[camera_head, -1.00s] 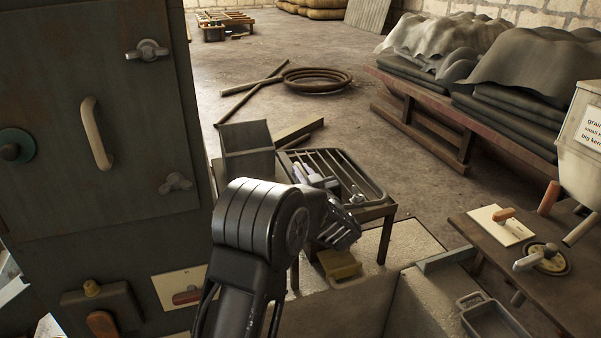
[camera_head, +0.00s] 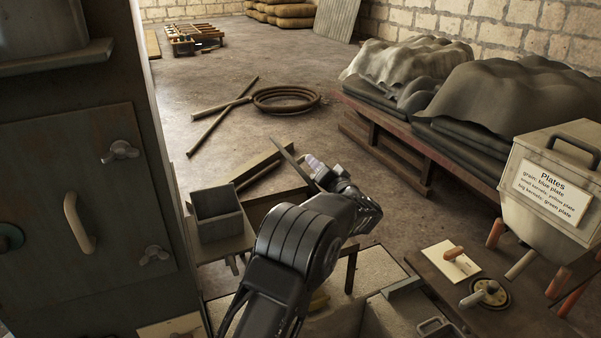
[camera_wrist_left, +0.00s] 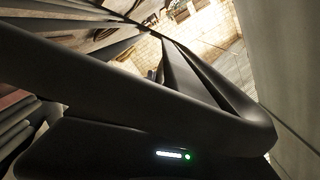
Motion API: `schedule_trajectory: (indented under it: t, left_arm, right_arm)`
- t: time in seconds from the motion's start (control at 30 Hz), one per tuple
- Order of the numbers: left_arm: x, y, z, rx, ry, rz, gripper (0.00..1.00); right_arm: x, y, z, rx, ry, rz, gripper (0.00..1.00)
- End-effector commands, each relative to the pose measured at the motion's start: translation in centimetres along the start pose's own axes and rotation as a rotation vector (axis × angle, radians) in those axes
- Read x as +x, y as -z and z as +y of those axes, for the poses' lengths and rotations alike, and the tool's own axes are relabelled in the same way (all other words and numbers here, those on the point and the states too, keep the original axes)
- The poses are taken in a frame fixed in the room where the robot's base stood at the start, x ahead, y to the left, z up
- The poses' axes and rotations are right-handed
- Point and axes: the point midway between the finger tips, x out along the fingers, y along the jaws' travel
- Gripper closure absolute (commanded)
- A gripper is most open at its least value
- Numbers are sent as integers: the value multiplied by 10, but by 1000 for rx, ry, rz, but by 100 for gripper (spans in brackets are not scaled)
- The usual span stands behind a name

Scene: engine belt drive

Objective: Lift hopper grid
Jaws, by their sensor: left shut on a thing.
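The hopper grid (camera_head: 287,157) is a dark barred metal frame. In the head view it is tilted up nearly edge-on, so only a thin strip shows. In the left wrist view its dark frame bar (camera_wrist_left: 110,84) runs close across the picture, with more bars at upper left. My left gripper (camera_head: 318,166) is shut on the grid, beyond my bent wrist. The grid is raised off the wooden hopper stand (camera_head: 351,272), which is partly hidden by my arm. My right gripper is in neither view.
A grey open box (camera_head: 217,213) stands left of the stand. A dark cabinet (camera_head: 100,190) rises at left. At right are a low table (camera_head: 440,285) and a labelled plates container (camera_head: 550,178). A coiled hose (camera_head: 286,99) lies on open floor behind.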

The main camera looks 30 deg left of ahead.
Motion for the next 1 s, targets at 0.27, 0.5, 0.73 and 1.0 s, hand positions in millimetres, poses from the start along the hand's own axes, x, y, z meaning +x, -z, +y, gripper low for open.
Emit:
schedule_trajectory:
  t: [0.27, 0.5, 0.73, 1.0]
  left_arm:
    - [0, 35, 16, 151, 3, 4, 100]
    - [0, 44, 22, 201, 3, 4, 100]
    - [0, 44, 22, 205, 2, 3, 100]
    - [0, 44, 23, 204, 1, 3, 74]
  right_arm:
    - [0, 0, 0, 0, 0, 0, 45]
    - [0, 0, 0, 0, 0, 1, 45]
    - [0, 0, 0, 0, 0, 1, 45]
    - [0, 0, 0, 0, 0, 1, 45]
